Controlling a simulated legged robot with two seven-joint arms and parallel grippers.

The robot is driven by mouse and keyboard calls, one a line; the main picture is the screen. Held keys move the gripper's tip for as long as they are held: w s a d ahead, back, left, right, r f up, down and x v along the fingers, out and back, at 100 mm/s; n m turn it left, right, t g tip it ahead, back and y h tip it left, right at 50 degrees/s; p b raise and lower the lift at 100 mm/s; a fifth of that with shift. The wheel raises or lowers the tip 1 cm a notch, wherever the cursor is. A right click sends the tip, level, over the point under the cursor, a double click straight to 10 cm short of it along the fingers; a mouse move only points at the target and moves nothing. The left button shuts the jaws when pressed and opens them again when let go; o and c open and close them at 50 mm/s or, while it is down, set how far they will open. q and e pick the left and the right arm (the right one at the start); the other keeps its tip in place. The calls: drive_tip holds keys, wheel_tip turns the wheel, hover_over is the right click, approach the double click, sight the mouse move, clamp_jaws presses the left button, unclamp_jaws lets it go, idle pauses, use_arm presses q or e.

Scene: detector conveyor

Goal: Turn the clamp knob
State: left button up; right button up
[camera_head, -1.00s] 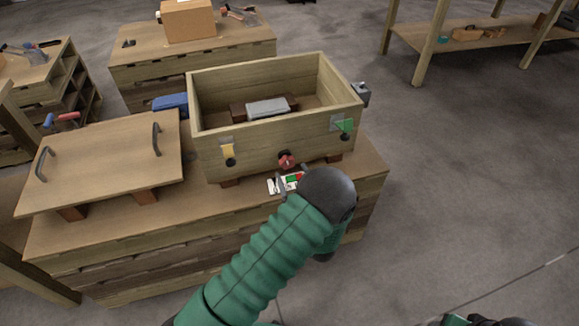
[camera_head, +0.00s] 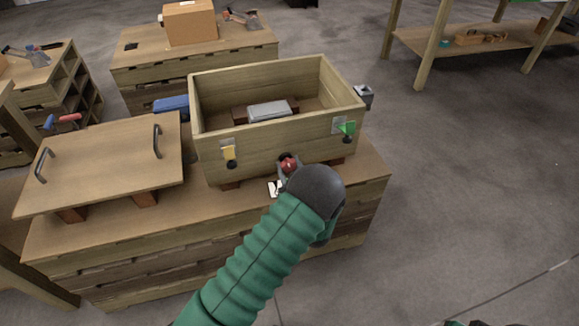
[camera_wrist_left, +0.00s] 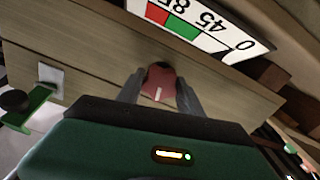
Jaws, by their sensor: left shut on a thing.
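The red clamp knob (camera_head: 288,164) sits low on the front wall of an open wooden crate (camera_head: 270,148). My left gripper (camera_head: 287,172) reaches it from the front. In the left wrist view the gripper fingers (camera_wrist_left: 159,90) are on both sides of the red knob (camera_wrist_left: 160,76), shut on it; a pale line marks the knob's face. A dial plate (camera_wrist_left: 205,22) with numbers and red and green bands shows beside it; in the head view my wrist hides most of this plate (camera_head: 274,189). My right gripper is out of view.
A yellow latch (camera_head: 229,153) and a green latch (camera_head: 347,130) are on the crate's front wall. A metal block (camera_head: 268,111) lies inside the crate. A wooden lid with two handles (camera_head: 105,166) rests to the left. Open floor is on the right.

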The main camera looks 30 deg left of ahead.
use_arm(q)
drive_tip(key=shift+c, duration=0.5)
drive_tip(key=m+p, duration=0.2)
drive_tip(key=m, duration=0.1)
drive_tip(key=shift+r+m, duration=0.1)
drive_tip(key=shift+m, duration=0.2)
drive_tip(key=m+p, duration=0.2)
drive_tip(key=m, duration=0.2)
drive_tip(key=shift+d+p, duration=0.1)
drive_tip(key=shift+p, duration=0.25)
drive_tip(key=m+p, duration=0.1)
drive_tip(key=m, duration=0.4)
drive_tip(key=shift+w, duration=0.1)
drive_tip(key=m, duration=0.2)
drive_tip(key=m+p, duration=0.1)
drive_tip(key=m, duration=0.1)
drive_tip(key=shift+f, duration=0.25)
drive_tip(key=shift+d+m, duration=0.1)
drive_tip(key=shift+m, duration=0.2)
